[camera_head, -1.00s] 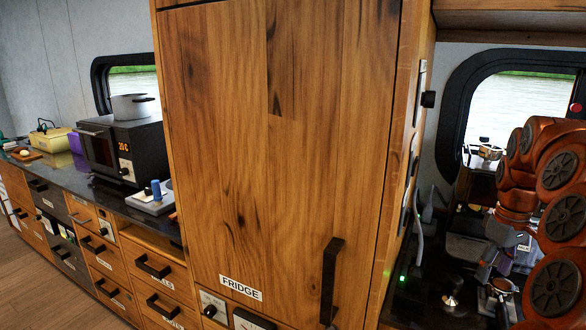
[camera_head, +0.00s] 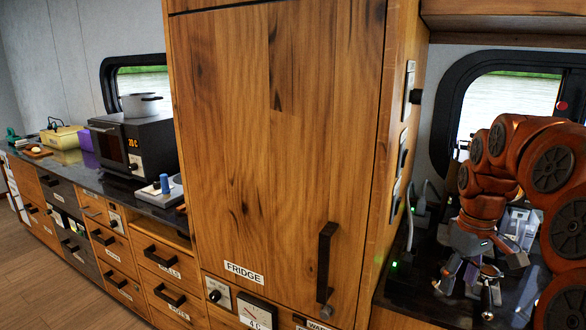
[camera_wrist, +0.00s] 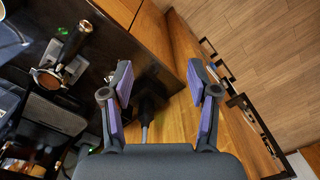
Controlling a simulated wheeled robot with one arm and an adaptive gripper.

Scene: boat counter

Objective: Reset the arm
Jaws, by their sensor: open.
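My orange arm (camera_head: 560,170) is bent over the dark counter at the right of the head view. My gripper (camera_head: 482,268) points down there, close to a portafilter (camera_head: 490,285), partly in front of it. In the wrist view my gripper (camera_wrist: 160,85) has its two purple-padded fingers spread apart, with nothing held between them. A portafilter with a brown basket (camera_wrist: 48,80) lies on the dark counter to the left of the fingers. Whether the gripper touches anything in the head view is hard to tell.
The tall wooden fridge cabinet (camera_head: 270,130) with a black handle (camera_head: 326,262) stands left of the arm. A black socket with a green light (camera_head: 396,262) is by its side. Farther left are a microwave (camera_head: 130,145) and a white pot (camera_head: 140,105). Wooden floor (camera_wrist: 270,50) is open.

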